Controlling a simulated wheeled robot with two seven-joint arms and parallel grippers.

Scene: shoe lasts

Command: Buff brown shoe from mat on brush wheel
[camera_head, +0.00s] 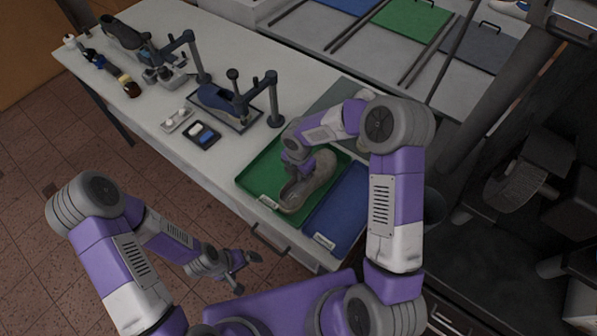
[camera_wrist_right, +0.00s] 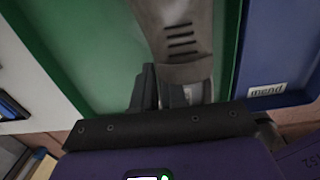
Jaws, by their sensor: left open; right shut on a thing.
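The brown shoe (camera_head: 312,186) is over the green tray (camera_head: 262,166) near the front of the white table; I cannot tell whether it touches the tray. My right gripper (camera_head: 297,164) comes down from above and is shut on the shoe. In the right wrist view the shoe's grey-brown upper with dark slots (camera_wrist_right: 182,45) runs up from between the fingers (camera_wrist_right: 172,92). My left gripper (camera_head: 242,268) is open and empty, low in front of the table. A round grey wheel (camera_head: 517,187), which looks like the brush wheel, is on the dark machine at the right.
A blue tray (camera_head: 338,215) lies beside the green one; its label reads "mend" in the wrist view. A blue shoe (camera_head: 222,100) sits in a stand with posts further back. Bottles (camera_head: 126,84) and a small black box (camera_head: 202,135) stand to the left. Sloped panels are behind.

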